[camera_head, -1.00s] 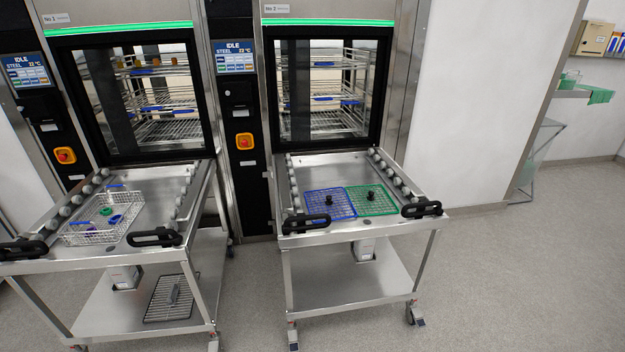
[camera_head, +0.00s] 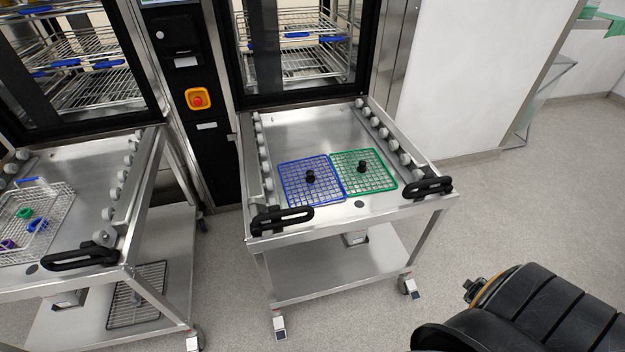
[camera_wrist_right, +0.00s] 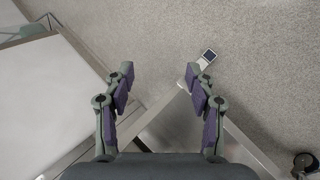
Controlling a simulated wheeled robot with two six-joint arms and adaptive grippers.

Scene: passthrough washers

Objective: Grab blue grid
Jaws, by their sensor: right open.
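The blue grid (camera_head: 297,187) lies flat on the top of the right-hand steel cart, with a black knob (camera_head: 310,176) standing at its middle. It sits beside the green grid (camera_head: 376,181), their edges close together. My right gripper (camera_wrist_right: 160,78) is open and empty in the right wrist view, above the floor and a steel cart frame. Neither grid shows in that view. In the head view a dark part of my right arm enters at the lower right, away from the cart. My left gripper is not in view.
The right cart (camera_head: 290,135) has rollers along both sides and black handles (camera_head: 282,220) at its front corners. A left cart (camera_head: 75,215) holds a wire basket (camera_head: 50,228) with small coloured items. Washers stand behind both carts. Floor to the right is clear.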

